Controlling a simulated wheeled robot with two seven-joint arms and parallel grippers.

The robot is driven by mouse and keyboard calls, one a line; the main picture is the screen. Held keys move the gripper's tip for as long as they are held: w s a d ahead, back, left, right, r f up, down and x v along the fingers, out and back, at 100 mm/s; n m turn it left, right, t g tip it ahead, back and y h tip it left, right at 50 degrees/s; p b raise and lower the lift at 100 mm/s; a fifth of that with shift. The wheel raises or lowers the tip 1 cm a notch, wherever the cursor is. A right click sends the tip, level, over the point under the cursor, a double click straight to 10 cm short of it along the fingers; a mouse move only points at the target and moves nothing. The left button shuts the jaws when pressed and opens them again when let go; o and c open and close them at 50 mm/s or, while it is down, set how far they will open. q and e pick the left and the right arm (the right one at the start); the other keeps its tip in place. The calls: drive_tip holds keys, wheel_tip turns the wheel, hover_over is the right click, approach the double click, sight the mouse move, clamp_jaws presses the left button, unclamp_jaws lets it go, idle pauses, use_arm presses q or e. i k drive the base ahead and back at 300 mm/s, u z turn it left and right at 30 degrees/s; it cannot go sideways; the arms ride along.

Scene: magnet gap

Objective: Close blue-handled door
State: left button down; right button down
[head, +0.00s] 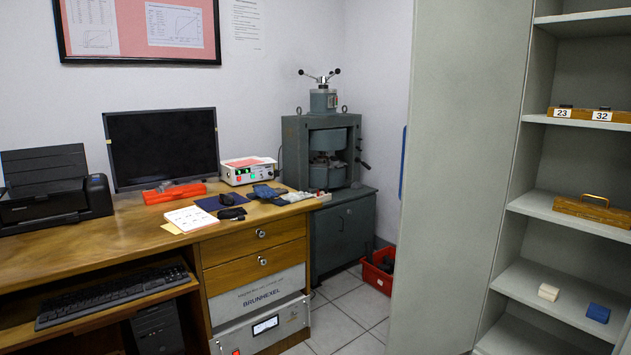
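A tall grey panel (462,170), which looks like an open cabinet door, stands in the right half of the head view. A narrow blue strip (403,162), likely the blue handle, shows just past the panel's left edge; most of it is hidden behind the panel. Right of the panel, the shelves of the grey cabinet (572,207) are exposed. Neither of my grippers is in view.
A wooden desk (110,240) fills the left. A grey magnet machine (325,150) and a red crate (376,275) stand behind. Some tiled floor (345,318) is clear.

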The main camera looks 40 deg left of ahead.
sight(468, 57)
drive_tip(key=z, duration=1.55)
drive_tip(key=k, duration=0.15)
drive_tip(key=u, duration=2.3)
drive_tip(key=i, duration=1.25)
drive_tip(key=z, duration=0.75)
